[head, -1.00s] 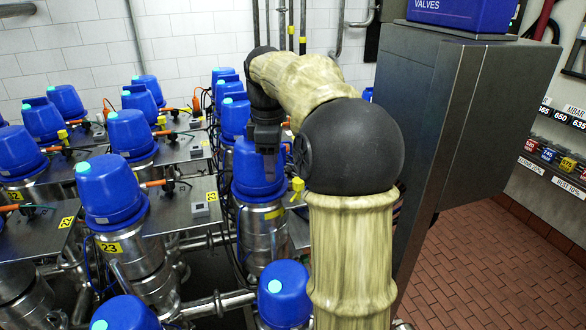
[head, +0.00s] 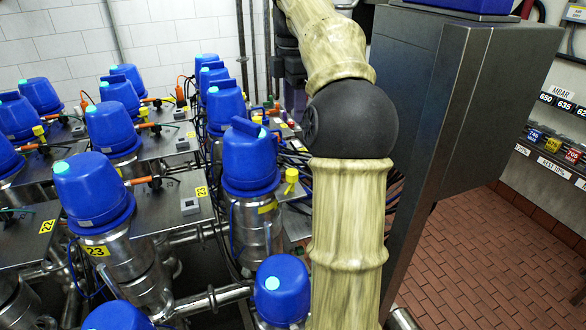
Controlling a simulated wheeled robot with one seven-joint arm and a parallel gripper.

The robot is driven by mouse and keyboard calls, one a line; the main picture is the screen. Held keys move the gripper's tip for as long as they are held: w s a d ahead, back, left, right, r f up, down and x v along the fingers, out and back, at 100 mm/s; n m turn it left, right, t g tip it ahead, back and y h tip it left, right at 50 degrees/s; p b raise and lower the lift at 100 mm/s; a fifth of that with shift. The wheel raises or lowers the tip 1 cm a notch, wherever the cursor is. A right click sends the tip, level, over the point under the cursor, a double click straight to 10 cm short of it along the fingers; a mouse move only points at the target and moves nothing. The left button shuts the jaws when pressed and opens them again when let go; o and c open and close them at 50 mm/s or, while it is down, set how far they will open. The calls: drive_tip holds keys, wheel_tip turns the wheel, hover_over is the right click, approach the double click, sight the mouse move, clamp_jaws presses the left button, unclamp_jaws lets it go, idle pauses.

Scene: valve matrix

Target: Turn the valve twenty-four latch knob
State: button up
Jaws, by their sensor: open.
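A blue-capped steel valve (head: 250,165) stands right of the valve labelled 23, in the middle of the head view. Its yellow label (head: 268,207) is too small to read, so I cannot confirm that it is twenty-four. A raised blue piece sits on top of its cap. A small yellow knob (head: 291,175) stands just right of the cap; I cannot tell whether it is the latch knob. My gripper (head: 278,70) is open, dark and partly hidden near my arm, above and behind this valve in the picture. It appears apart from the cap.
Valve 23 (head: 93,190) and several more blue-capped valves crowd the left, with steel plates, orange-handled fittings and cables between them. A lower blue cap (head: 282,290) is in front. A tall grey cabinet (head: 440,150) stands close right of my arm. Red tiled floor (head: 490,260) is clear beyond.

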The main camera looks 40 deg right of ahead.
sight(293, 171)
drive_tip(key=f, duration=1.5)
drive_tip(key=shift+w+a+f, duration=0.15)
drive_tip(key=shift+w+f, duration=0.05)
drive_tip(key=shift+f, duration=0.1)
drive_tip(key=shift+w+f, duration=0.2)
drive_tip(key=shift+f, duration=0.35)
drive_tip(key=shift+s, duration=0.2)
drive_tip(key=shift+c, duration=0.2)
drive_tip(key=c, duration=0.9)
